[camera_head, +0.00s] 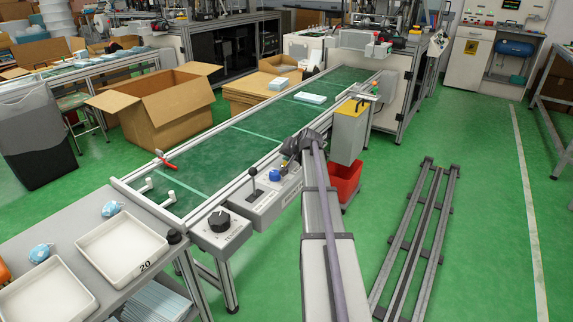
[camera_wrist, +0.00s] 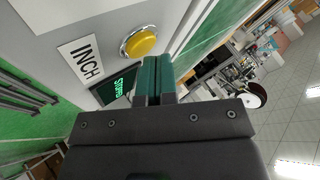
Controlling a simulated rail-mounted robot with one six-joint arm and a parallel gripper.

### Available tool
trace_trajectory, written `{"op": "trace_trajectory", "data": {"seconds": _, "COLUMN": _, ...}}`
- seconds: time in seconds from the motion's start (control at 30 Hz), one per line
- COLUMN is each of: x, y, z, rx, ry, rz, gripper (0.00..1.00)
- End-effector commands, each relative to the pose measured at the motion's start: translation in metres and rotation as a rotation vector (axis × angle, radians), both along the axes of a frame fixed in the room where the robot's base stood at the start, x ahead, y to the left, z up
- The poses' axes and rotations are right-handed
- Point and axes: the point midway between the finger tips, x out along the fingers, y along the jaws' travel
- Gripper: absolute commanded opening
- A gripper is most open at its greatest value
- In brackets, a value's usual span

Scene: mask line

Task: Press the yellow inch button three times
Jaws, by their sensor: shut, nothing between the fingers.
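The yellow button (camera_wrist: 142,43) sits in a pale metal ring on a grey panel in the wrist view. A white label reading INCH (camera_wrist: 85,58) is beside it, and a small dark display (camera_wrist: 117,86) with green letters is below it. My gripper (camera_wrist: 153,60) is shut and empty. Its teal-padded fingertips appear just below and slightly right of the button in the picture; I cannot tell the exact gap. In the head view my gripper (camera_head: 298,143) is at the conveyor's right side, near the grey control box (camera_head: 270,203). The yellow button cannot be made out there.
The control box carries a blue knob (camera_head: 274,175) and a black lever (camera_head: 254,184). A yellow-topped box (camera_head: 349,128) stands beyond my arm, above a red bin (camera_head: 345,182). The green conveyor belt (camera_head: 230,150) runs alongside. Floor rails (camera_head: 412,235) lie to the right.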

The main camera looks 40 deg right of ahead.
Motion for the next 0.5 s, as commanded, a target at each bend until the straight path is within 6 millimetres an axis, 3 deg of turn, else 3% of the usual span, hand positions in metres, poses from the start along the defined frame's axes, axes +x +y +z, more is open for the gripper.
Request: {"op": "trace_trajectory", "data": {"seconds": 0.5, "x": 0.0000, "y": 0.0000, "z": -0.0071, "rx": 0.000, "ry": 0.000, "rz": 0.000, "gripper": 0.00}}
